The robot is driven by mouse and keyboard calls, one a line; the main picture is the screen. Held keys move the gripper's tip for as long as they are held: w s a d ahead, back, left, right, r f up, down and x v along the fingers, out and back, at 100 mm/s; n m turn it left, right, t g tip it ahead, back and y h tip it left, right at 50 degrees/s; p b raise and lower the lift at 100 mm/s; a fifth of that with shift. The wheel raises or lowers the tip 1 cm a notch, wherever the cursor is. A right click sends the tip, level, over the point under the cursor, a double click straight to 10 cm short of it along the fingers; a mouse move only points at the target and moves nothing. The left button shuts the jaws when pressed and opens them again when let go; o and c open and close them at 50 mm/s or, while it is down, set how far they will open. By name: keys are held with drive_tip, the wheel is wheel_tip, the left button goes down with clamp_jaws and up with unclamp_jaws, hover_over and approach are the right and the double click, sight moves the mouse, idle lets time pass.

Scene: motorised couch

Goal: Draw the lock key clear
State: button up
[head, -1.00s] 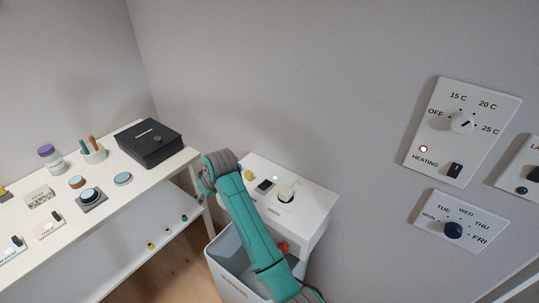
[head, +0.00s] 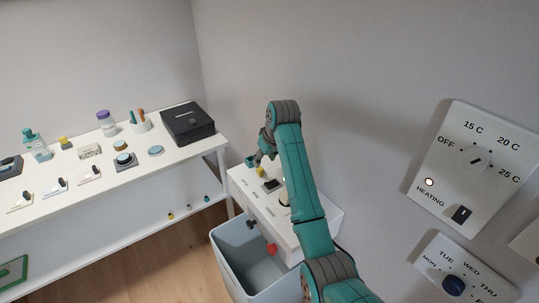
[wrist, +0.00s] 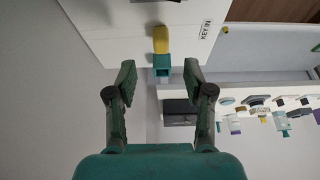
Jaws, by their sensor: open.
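The lock key shows in the wrist view as a yellow piece (wrist: 161,40) with a teal block (wrist: 163,68) at its near end. It is at the edge of a white cabinet top (wrist: 110,22), beside a "KEY IN" label (wrist: 205,31). My gripper (wrist: 161,80) is open, with one finger on each side of the teal block and a visible gap on both sides. In the head view my gripper (head: 262,153) is at the far left end of the cabinet (head: 318,222). My arm hides part of the cabinet top there.
A long white table (head: 105,180) with a black box (head: 188,123) and several small items is to the left. Wall panels (head: 478,165) are at the right.

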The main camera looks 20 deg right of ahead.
sight(260, 168)
drive_tip(key=x, duration=0.7)
drive_tip(key=shift+w+a+f, duration=0.15)
drive_tip(key=shift+w+f, duration=0.05)
drive_tip(key=shift+f, duration=0.15)
clamp_jaws()
